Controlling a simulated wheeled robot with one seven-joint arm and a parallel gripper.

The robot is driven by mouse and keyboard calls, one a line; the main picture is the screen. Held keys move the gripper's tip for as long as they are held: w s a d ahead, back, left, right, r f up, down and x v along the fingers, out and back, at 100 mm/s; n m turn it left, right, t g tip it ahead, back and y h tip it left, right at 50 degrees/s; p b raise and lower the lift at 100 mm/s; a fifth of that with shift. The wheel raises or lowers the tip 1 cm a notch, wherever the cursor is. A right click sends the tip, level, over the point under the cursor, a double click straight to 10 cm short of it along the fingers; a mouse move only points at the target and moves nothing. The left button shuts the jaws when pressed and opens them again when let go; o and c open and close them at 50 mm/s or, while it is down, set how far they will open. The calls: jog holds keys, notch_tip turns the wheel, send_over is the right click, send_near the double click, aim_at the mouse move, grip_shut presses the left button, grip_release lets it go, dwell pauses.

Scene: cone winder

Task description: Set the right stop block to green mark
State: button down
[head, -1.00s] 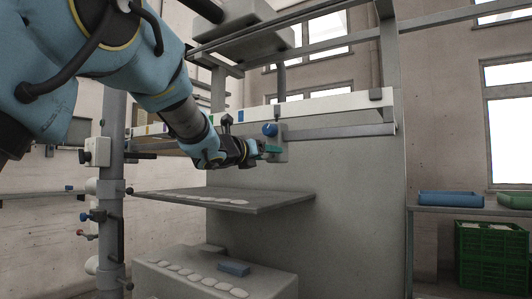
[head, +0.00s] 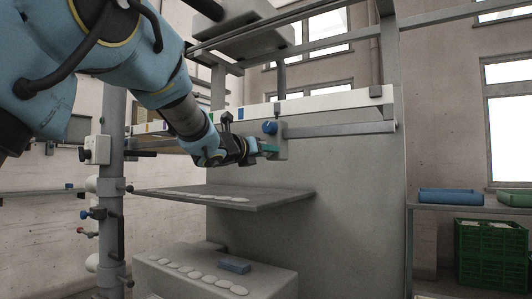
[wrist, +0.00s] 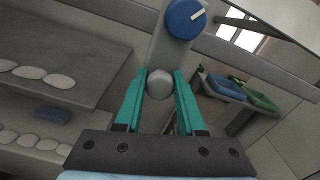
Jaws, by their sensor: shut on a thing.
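A grey block (head: 281,143) with a blue knob (head: 269,127) sits on the horizontal rail (head: 340,130); it appears to be the right stop block. In the wrist view, the blue knob (wrist: 185,18) is above a round grey stud (wrist: 159,84) on the block. My gripper (wrist: 160,88) has its two green fingers on either side of this stud, shut on it. In the head view, my gripper (head: 267,149) is at the block's lower front. My arm hides part of the white scale (head: 320,102); I cannot clearly make out the green mark.
A grey shelf (head: 240,196) with pale discs lies below my gripper. The rail right of the block is clear.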

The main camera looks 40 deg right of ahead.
dwell(0.8)
jog(key=w+a, duration=0.3)
jog(key=w, duration=1)
jog(key=w+a, duration=0.4)
jog(key=w, duration=1)
jog(key=shift+p, duration=0.3)
jog(key=shift+a, duration=0.1)
jog(key=c, duration=0.5)
grip_release()
jog(key=b+v, duration=0.5)
jog(key=v, duration=0.5)
jog(key=shift+a, duration=0.35)
